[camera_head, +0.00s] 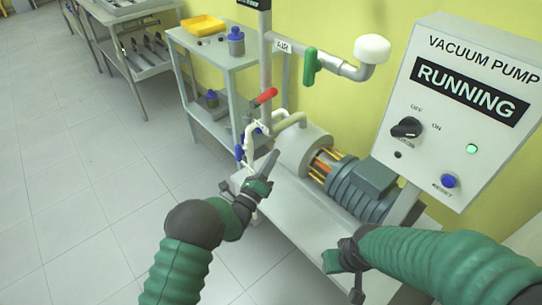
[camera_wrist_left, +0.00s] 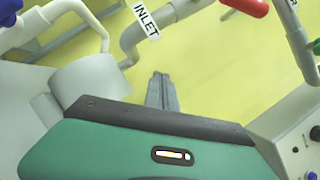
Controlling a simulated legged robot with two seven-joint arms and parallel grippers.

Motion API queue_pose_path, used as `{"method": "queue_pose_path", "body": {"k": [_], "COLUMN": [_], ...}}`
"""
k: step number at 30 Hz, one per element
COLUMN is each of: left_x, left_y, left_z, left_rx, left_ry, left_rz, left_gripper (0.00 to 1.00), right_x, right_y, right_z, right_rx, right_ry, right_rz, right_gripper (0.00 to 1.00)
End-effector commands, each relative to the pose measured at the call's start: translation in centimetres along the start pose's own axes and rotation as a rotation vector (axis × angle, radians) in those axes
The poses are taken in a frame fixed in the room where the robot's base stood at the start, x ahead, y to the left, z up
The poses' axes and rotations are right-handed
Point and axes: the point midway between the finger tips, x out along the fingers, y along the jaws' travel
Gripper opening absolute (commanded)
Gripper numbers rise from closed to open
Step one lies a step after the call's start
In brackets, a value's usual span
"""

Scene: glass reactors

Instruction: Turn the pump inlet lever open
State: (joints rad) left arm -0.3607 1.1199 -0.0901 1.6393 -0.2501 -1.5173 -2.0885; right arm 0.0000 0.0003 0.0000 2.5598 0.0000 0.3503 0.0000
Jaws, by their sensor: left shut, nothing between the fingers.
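A red lever (camera_head: 265,97) sits on the pipework above the pump and points up and to the right. In the left wrist view the red lever (camera_wrist_left: 246,6) is cut off by the top edge, right of the pipe label INLET (camera_wrist_left: 146,19). My left gripper (camera_head: 271,158) is shut and empty, below the red lever and apart from it, in front of the pump's grey cylinder (camera_head: 303,150). Its closed fingers (camera_wrist_left: 161,88) also show in the left wrist view. My right gripper (camera_head: 345,262) is low at the bench's front; its fingers are unclear.
A green lever (camera_head: 310,67) is on the AIR branch and a blue handle (camera_head: 240,152) hangs at the lower left of the pipes. The pump motor (camera_head: 365,188) and the control box (camera_head: 462,105) reading RUNNING stand right. Open floor (camera_head: 90,190) lies left.

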Motion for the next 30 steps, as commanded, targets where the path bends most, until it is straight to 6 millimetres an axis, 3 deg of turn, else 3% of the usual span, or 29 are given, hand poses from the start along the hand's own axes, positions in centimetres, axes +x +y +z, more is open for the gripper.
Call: {"method": "queue_pose_path", "body": {"k": [17,30], "left_x": [0.0,-0.1], "left_y": [-2.5,-2.4], "left_z": [-0.1,-0.3], "left_rx": [-0.122,-0.131], "left_ry": [0.001,0.000], "left_rz": [0.058,0.063], "left_gripper": [0.00,0.00], "right_x": [-2.6,-2.5], "right_y": [0.0,0.0], "right_z": [-0.6,-0.6], "right_rx": [0.000,0.000], "right_ry": [0.000,0.000], "right_rz": [0.000,0.000], "right_gripper": [0.44,0.44]}}
